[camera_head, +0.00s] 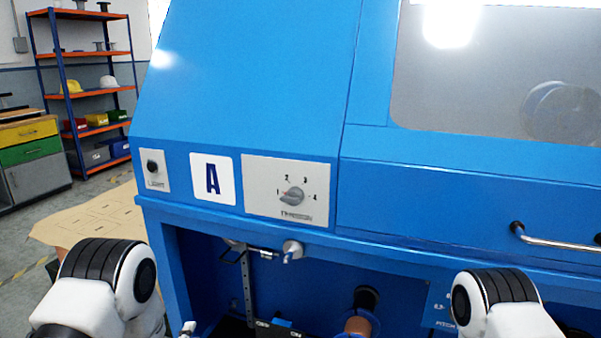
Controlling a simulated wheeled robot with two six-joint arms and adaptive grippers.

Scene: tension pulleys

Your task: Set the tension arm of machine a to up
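Machine A is the large blue cabinet (250,80) that fills most of the view, with a white "A" plate (212,190) on its front. Under its front panel is a dark recess. In it, a metal bar with a slotted upright strip (247,290) hangs near a round silver fitting (291,248). I cannot tell for certain which of these parts is the tension arm, or its setting. White links of my arms with black bands show at the lower left and lower right. Neither gripper can be made out.
A grey panel holds a numbered rotary knob (293,196); a light switch (152,167) is to its left. A copper-coloured spool (357,326) sits low in the recess. A metal handle (560,241) sticks out at right. Shelves (90,92) and a drawer cabinet (35,155) stand behind left.

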